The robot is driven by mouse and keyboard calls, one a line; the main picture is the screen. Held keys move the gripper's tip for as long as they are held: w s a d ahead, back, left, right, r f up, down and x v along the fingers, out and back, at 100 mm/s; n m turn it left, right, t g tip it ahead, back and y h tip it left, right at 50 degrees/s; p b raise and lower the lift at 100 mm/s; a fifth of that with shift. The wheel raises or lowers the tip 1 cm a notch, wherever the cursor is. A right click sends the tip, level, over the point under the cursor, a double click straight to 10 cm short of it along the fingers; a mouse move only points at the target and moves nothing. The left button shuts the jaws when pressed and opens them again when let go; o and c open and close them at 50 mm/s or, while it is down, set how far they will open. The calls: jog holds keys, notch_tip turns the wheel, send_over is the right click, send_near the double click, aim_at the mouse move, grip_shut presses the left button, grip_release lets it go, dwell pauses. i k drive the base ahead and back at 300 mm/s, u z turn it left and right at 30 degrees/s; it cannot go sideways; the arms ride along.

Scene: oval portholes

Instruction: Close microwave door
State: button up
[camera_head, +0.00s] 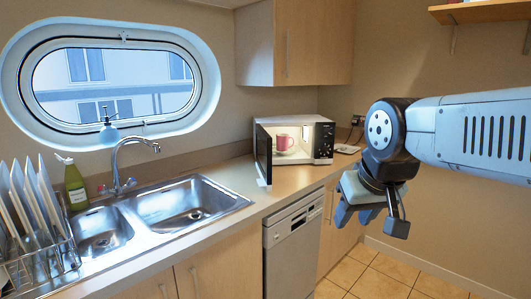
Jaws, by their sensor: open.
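The white microwave (323,140) stands on the counter near the back corner, with its control panel on the right. Its dark door (263,154) is swung open to the left, sticking out over the counter. A pink mug (284,142) sits inside the lit cavity. My gripper (372,215) is to the right of the microwave and nearer the camera, pointing down, in front of the lower cabinets. It is open, nothing shows between its fingers, and it is apart from the door.
A double sink (185,204) with a tap (118,167) lies left of the microwave. A dish rack (38,255) with plates and a green bottle (75,184) stand at the far left. A dishwasher (292,247) is under the counter. The tiled floor (372,270) at the right is clear.

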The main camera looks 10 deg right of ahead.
aim_at(264, 142)
jog(key=z, duration=0.15)
jog(key=i, duration=1.3)
jog(key=u, duration=1.15)
jog(key=k, duration=1.2)
jog(key=z, duration=0.4)
jog(key=i, duration=0.9)
